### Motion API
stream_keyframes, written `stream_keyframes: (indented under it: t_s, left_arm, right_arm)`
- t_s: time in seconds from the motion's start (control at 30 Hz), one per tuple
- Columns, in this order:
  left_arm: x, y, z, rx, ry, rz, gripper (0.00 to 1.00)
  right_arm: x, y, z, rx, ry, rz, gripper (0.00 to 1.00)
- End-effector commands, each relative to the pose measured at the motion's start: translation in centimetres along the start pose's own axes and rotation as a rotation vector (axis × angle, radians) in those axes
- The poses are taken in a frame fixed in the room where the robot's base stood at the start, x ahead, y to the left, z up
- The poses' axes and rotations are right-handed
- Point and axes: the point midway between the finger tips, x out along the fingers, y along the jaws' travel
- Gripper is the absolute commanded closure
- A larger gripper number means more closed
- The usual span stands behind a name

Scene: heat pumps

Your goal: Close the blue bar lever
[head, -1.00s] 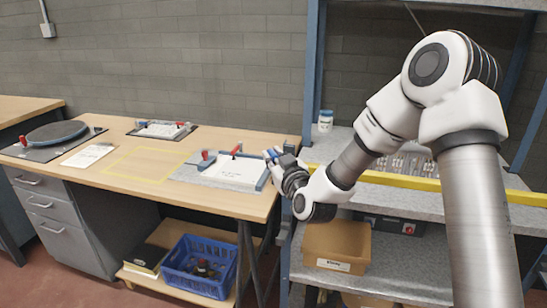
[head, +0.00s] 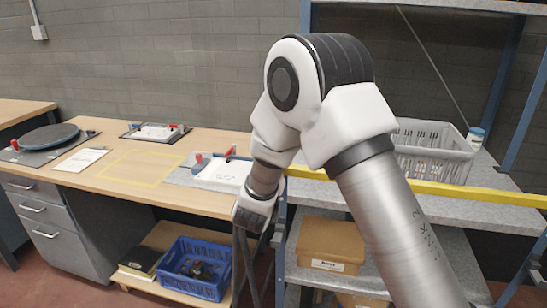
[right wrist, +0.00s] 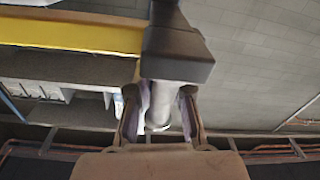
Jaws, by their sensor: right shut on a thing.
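A white box (head: 222,176) on a grey plate stands at the workbench's right end. A red lever (head: 231,153) shows at its back, and a red knob (head: 198,159) at its left. The blue bar lever cannot be made out in the head view; my right arm covers the box's right side. In the right wrist view my right gripper (right wrist: 160,112) is shut on a pale cylindrical part (right wrist: 160,92) below a dark grey block (right wrist: 178,55). I cannot tell whether this part belongs to the lever. My left gripper is not in view.
A yellow rail (head: 430,188) runs along the shelf front at right, with a grey crate (head: 432,155) behind it. A cardboard box (head: 331,245) and a blue crate (head: 193,282) stand below. The bench middle (head: 140,170) is clear.

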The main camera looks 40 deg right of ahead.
Motion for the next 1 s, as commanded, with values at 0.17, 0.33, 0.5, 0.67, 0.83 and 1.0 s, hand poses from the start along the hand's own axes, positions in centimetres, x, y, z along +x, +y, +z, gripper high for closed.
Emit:
stream_keyframes:
  t_s: [0.17,0.33,0.5,0.67,0.83,1.0]
  left_arm:
    - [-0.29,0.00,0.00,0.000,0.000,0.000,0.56]
    - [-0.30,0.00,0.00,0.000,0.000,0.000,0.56]
    - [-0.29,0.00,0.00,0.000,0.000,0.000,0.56]
    - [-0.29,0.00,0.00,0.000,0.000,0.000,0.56]
    - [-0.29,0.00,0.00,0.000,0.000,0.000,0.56]
    - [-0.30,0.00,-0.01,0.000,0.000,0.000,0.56]
  right_arm:
    - [0.01,0.14,0.06,-0.001,-0.009,0.037,1.00]
    - [0.00,0.20,0.13,-0.001,-0.011,0.046,1.00]
    - [0.01,0.20,0.15,-0.001,-0.011,0.045,1.00]
    - [0.01,0.20,0.14,-0.001,-0.011,0.045,0.56]
    - [0.02,0.19,0.10,-0.001,-0.010,0.045,0.56]
    - [-0.44,0.09,0.04,-0.002,-0.009,0.042,0.56]
